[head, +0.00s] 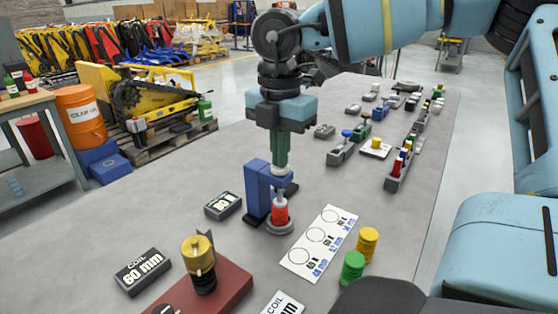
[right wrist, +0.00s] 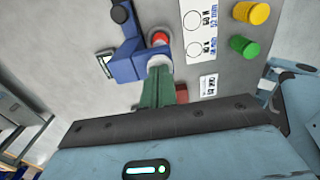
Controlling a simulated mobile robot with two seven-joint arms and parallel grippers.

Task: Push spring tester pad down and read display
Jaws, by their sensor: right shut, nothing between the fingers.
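The spring tester (head: 257,190) is a blue upright frame on the grey table, and it also shows in the right wrist view (right wrist: 126,62). A red part (head: 280,211) stands on its round grey base, under a pale pad (head: 279,187). My right gripper (head: 280,168) points straight down with its green fingers shut and empty, directly above the pad. The fingers hide the pad's top, so I cannot tell whether they touch. A small dark display box (head: 223,205) left of the tester shows characters too small to read surely. My left gripper is not in view.
A reddish board (head: 222,287) carries a yellow-topped black cylinder (head: 203,266). A "COIL 60 mm" block (head: 142,271) lies left. Several small parts fill the far table.

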